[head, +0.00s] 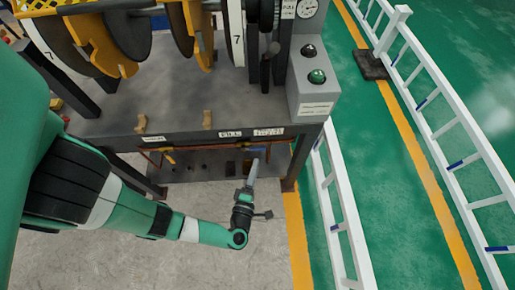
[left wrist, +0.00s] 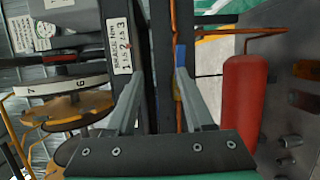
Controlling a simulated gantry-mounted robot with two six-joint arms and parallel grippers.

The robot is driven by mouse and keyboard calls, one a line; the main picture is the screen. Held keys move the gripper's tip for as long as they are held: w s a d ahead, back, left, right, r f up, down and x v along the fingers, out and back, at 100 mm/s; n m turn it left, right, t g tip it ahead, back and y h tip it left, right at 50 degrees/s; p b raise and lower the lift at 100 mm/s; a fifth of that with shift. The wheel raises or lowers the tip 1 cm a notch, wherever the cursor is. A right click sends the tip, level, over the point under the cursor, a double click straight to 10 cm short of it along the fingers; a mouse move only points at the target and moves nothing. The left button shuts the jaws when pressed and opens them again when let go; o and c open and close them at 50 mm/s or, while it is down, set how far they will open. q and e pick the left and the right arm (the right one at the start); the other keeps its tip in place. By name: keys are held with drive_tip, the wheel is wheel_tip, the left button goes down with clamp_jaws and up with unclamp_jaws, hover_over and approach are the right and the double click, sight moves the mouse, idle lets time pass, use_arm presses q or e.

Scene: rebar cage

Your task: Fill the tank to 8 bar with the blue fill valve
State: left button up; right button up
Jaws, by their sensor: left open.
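My left gripper (head: 253,166) is open in front of the bench's lower front edge, just under the row of labels. A small blue part, apparently the blue fill valve handle (head: 257,150), shows just beyond its fingertips. In the left wrist view the two fingers (left wrist: 160,75) stand apart, and the blue handle (left wrist: 180,56) is at the tip of the right finger; I cannot tell whether they touch. The red tank (left wrist: 243,95) lies to the right in that view. A round gauge (head: 307,8) is at the top of the head view; its reading is too small to tell. My right gripper is out of view.
The grey bench (head: 190,115) carries yellow and dark reel-like parts. A control box (head: 315,85) with a black and a green button stands at its right end. White railings (head: 345,220) run along the right. The concrete floor (head: 130,250) in front is clear.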

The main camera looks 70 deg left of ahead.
sight(258, 148)
use_arm(q)
drive_tip(key=s+f+m, duration=0.2)
drive_tip(key=s+f, duration=0.1)
drive_tip(key=f, duration=0.1)
drive_tip(key=shift+t+h, duration=0.3)
drive_tip(key=shift+t, duration=0.2)
drive_tip(key=b+x, duration=0.2)
drive_tip(key=x, duration=0.4)
drive_tip(key=b+x, duration=0.2)
drive_tip(key=x, duration=0.3)
drive_tip(key=shift+w+a+r, duration=0.2)
drive_tip(key=shift+w+a, duration=0.05)
drive_tip(key=shift+w, duration=0.15)
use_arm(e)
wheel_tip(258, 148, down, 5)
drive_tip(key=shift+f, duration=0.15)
use_arm(q)
clamp_jaws()
